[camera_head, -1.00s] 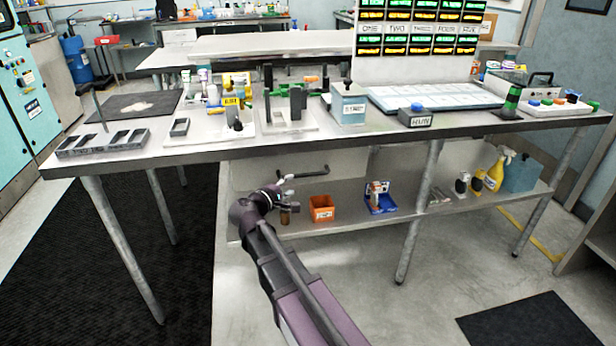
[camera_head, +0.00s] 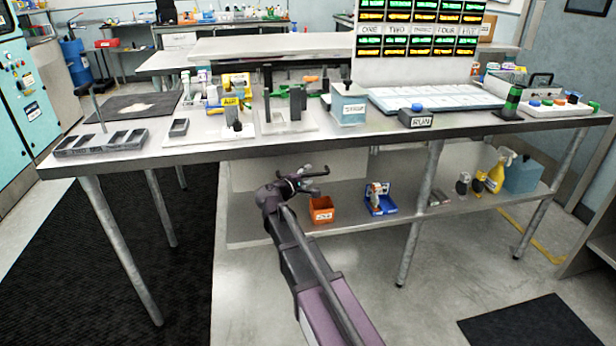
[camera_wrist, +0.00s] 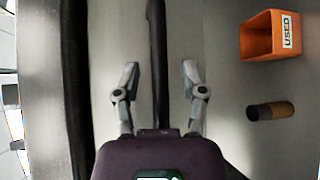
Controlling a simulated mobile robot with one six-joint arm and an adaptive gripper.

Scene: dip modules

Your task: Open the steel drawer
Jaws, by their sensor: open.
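The steel drawer (camera_head: 246,174) is a pale grey front below the tabletop, above the lower shelf; it looks shut. My gripper (camera_head: 303,181) is at the handle. In the wrist view the handle (camera_wrist: 156,45) runs as a dark bar between the fingers of my gripper (camera_wrist: 160,72). The fingers are apart, one on each side of the bar, with visible gaps. The grey drawer front (camera_wrist: 222,40) lies behind, though its border with other grey surfaces is unclear.
The lower shelf (camera_head: 345,226) holds an orange bin (camera_head: 321,210) marked USED close below my gripper, a blue bin (camera_head: 380,200) and a yellow spray bottle (camera_head: 498,170). A brown cylinder (camera_wrist: 270,111) lies near the orange bin. The tabletop edge (camera_head: 230,152) is just above my gripper.

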